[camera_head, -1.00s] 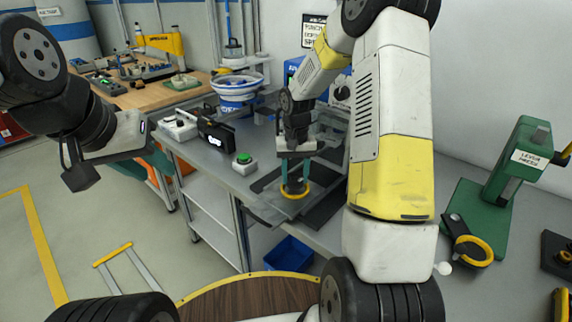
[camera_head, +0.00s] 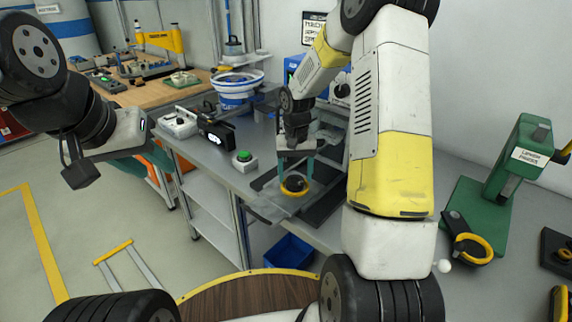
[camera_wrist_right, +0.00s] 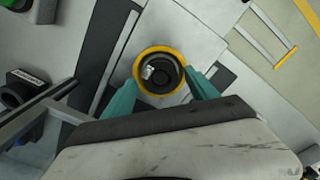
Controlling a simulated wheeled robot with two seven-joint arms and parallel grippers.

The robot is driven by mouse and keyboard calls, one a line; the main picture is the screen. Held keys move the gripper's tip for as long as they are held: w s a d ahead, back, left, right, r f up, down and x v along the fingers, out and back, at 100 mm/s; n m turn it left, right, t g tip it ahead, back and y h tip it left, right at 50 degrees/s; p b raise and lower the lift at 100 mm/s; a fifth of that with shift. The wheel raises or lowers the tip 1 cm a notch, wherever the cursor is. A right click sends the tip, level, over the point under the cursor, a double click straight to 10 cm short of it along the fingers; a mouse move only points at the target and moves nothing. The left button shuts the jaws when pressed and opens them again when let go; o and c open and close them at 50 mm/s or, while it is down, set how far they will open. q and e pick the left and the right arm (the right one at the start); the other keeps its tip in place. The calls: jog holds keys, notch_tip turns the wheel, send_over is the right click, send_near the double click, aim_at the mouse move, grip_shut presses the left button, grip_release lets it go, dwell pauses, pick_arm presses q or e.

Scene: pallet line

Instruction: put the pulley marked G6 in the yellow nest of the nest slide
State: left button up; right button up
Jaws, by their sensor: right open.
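My right gripper (camera_head: 296,172) points down over the nest slide (camera_head: 268,206) on the grey bench. Its teal fingers are open, one on each side of a yellow ring-shaped nest (camera_head: 294,193). In the right wrist view, a dark round pulley (camera_wrist_right: 163,85) lies inside the yellow ring (camera_wrist_right: 139,66), with a small pale mark too blurred to read. The open fingers stand beside the ring, with nothing clamped between them. My left gripper (camera_head: 150,162) is at the left, away from the slide; its jaw opening is unclear.
A green push button (camera_head: 243,157) and a black device (camera_head: 217,134) stand left of the slide. A blue bin (camera_head: 289,252) is below the bench. A green lever press (camera_head: 505,175) and a yellow-ringed black part (camera_head: 470,248) are at the right.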

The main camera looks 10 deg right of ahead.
aim_at(295, 181)
notch_tip(295, 181, up, 12)
jog(key=s+r+n+t, duration=0.1)
jog(key=s+r+t, duration=0.2)
jog(key=s+r, duration=0.85)
jog(key=s+a+n+t+y, duration=0.1)
jog(key=s+a+t+y, duration=0.1)
jog(key=s, duration=1)
jog(key=shift+s+r+t, duration=0.4)
jog(key=shift+t, duration=0.2)
jog(key=shift+a, duration=0.1)
jog(key=shift+c, duration=0.2)
